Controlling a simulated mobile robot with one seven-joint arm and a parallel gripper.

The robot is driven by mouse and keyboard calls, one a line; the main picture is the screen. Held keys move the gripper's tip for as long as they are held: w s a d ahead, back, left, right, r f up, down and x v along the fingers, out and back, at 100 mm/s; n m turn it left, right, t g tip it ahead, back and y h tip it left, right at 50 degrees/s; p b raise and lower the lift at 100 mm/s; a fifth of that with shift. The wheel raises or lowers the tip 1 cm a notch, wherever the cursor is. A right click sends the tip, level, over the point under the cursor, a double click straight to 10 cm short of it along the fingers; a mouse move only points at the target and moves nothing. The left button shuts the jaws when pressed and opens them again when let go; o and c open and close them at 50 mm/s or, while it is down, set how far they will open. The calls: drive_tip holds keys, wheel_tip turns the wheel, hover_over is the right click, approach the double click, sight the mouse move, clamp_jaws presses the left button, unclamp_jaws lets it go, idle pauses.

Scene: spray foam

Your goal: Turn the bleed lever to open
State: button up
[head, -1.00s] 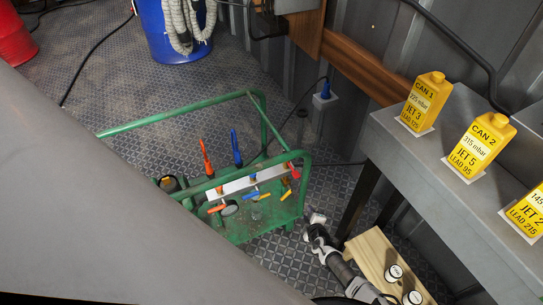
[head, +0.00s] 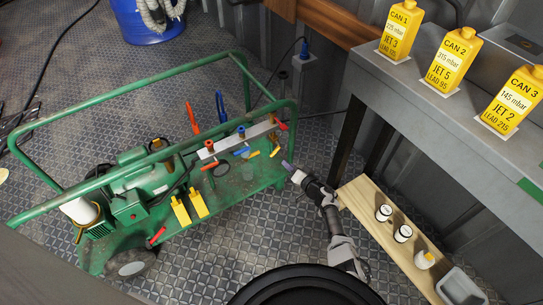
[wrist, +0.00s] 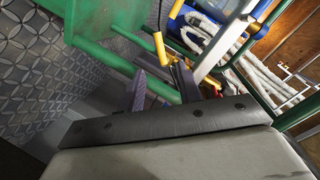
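A grey manifold bar (head: 258,131) on the green cart carries several coloured levers and handles. No readable label marks which one is the bleed lever. A yellow lever (head: 275,152) hangs at the bar's right end, below a red handle (head: 282,125). My gripper (head: 288,166) is just right of and below this yellow lever. In the wrist view, the yellow lever (wrist: 160,48) is just beyond my gripper (wrist: 160,86), near its fingertips. The two dark fingers are apart with nothing seen held between them. Contact with the lever cannot be told.
The green cart frame (head: 130,70) surrounds the bar, and its rail passes close to my fingers. A wooden plank (head: 380,235) with small white jars lies right of my arm. A grey bench (head: 420,110) with yellow cans stands at the upper right.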

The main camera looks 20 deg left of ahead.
sight(274, 153)
drive_tip(key=shift+b+x, duration=4.4)
drive_tip(key=shift+x, duration=1.8)
drive_tip(key=shift+s, duration=0.1)
clamp_jaws()
